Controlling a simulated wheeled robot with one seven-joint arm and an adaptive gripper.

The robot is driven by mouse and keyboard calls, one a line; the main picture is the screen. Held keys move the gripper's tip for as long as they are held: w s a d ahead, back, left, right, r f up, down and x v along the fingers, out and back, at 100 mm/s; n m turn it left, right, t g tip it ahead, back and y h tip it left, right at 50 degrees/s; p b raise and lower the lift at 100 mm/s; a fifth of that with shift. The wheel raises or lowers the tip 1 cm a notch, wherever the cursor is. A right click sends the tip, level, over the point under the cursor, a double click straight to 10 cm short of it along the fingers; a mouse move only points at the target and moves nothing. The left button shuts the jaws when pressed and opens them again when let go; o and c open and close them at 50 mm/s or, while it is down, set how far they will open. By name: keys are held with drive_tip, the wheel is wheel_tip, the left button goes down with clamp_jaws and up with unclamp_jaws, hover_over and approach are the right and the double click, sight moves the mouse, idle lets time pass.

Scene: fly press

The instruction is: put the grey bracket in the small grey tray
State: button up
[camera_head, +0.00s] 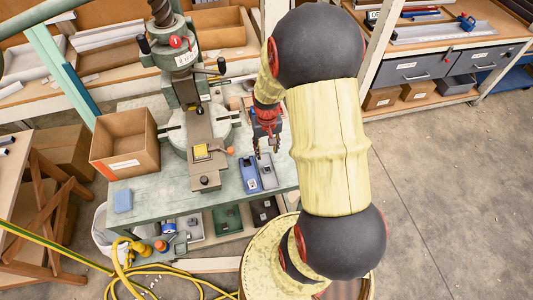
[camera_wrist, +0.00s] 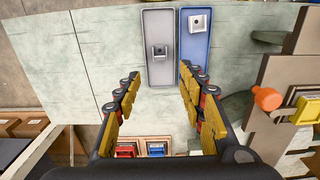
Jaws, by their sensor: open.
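The small grey tray (camera_wrist: 157,75) lies on the pale green bench, side by side with a blue tray (camera_wrist: 190,52). A small grey metal part (camera_wrist: 160,52) sits in the grey tray, and another light grey part with a hole (camera_wrist: 199,23) sits in the blue tray. I cannot tell for sure which is the bracket. In the head view, the grey tray (camera_head: 268,181) is right of the blue tray (camera_head: 249,184). My gripper (camera_wrist: 160,74) is open and empty, its fingers pointing toward the trays. In the head view, my gripper (camera_head: 267,150) hangs near the trays' far end.
The green fly press (camera_head: 198,130) stands left of the trays, with an orange knob (camera_wrist: 267,98) showing in the wrist view. A cardboard box (camera_head: 125,145) and a blue pad (camera_head: 122,201) are on the bench's left. Small red (camera_wrist: 125,150) and blue (camera_wrist: 156,148) items lie beyond my fingers.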

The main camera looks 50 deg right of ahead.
drive_tip(key=w+a+r+n+t, duration=0.1)
drive_tip(key=a+r, duration=0.4)
drive_tip(key=r, duration=0.4)
drive_tip(key=w+a+r+n+t, duration=0.1)
drive_tip(key=a+r+n, duration=0.1)
drive_tip(key=a+r, duration=0.5)
drive_tip(key=s+a+r+n+t, duration=0.1)
drive_tip(key=s+a+r, duration=0.4)
drive_tip(key=r, duration=0.2)
drive_tip(key=s+a+r+n+t, duration=0.2)
drive_tip(key=s+a+r, duration=0.3)
drive_tip(key=r, duration=0.3)
drive_tip(key=shift+a+t, duration=0.3)
drive_tip(key=shift+a, duration=0.15)
wheel_tip(320, 180, down, 6)
drive_tip(key=b, duration=0.5)
drive_tip(key=shift+r, duration=0.25)
